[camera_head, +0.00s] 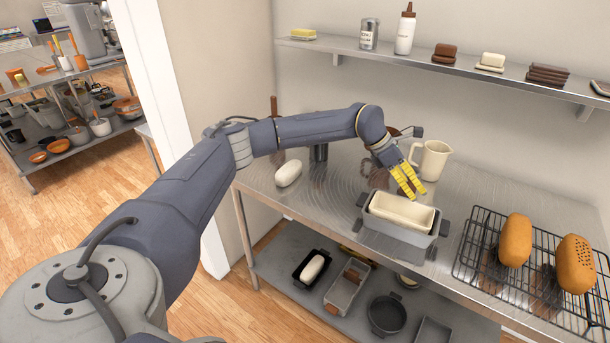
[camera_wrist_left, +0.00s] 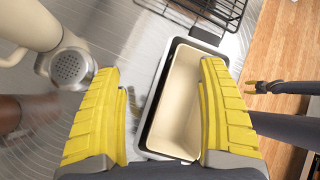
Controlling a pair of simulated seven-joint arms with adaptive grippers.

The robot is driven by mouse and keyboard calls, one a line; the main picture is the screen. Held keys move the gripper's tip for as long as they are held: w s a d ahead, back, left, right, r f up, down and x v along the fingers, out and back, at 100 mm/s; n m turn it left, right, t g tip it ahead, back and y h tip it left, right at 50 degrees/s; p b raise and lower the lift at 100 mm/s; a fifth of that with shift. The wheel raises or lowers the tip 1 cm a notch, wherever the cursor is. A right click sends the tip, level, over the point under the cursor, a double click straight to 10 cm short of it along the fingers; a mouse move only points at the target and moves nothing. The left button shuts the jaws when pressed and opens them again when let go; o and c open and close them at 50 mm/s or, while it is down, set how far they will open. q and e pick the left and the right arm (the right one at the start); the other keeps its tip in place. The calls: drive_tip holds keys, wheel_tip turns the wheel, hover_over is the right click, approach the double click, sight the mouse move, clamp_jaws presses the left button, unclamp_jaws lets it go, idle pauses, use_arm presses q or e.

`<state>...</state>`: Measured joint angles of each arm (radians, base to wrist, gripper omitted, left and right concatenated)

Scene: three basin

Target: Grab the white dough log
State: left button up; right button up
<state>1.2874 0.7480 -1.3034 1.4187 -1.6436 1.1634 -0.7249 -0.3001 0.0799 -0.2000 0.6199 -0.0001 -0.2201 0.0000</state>
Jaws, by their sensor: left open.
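A white dough log (camera_head: 288,173) lies on the steel table at its left part, in the head view. A similar pale log (camera_head: 312,267) lies in a dark pan on the lower shelf. My left gripper (camera_head: 412,188) is open and empty, with yellow fingers. It is above the far side of a grey loaf pan with a cream-coloured inside, well to the right of the dough log on the table. In the left wrist view my left gripper (camera_wrist_left: 162,75) has its fingers apart over the pan; no dough log is clear there.
The grey loaf pan (camera_head: 372,222) stands near the table's front edge. A cream jug (camera_head: 433,160) stands behind my left gripper. A wire rack (camera_head: 490,250) with two brown loaves is at the right. A wall shelf (camera_head: 400,58) runs above. The front-left tabletop is clear.

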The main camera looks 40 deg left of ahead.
use_arm(q)
drive_tip(key=s+a+r+n+g+y, duration=0.1)
drive_tip(key=s+a+r+n+y, duration=0.25)
drive_tip(key=a, duration=0.95)
drive_tip(key=s+a+r+n+g+y, duration=0.15)
drive_tip(key=a+n, duration=0.25)
drive_tip(key=a, duration=0.9)
drive_tip(key=s+a+r+n+y, duration=0.3)
drive_tip(key=a+n, duration=0.1)
drive_tip(key=a, duration=0.9)
hover_over(289, 167)
drive_tip(key=shift+n+g, duration=0.25)
wheel_tip(289, 167, down, 10)
drive_tip(key=shift+s+f, duration=0.15)
drive_tip(key=shift+f, duration=3.45)
drive_tip(key=shift+c, duration=0.5)
drive_tip(key=c, duration=1.3)
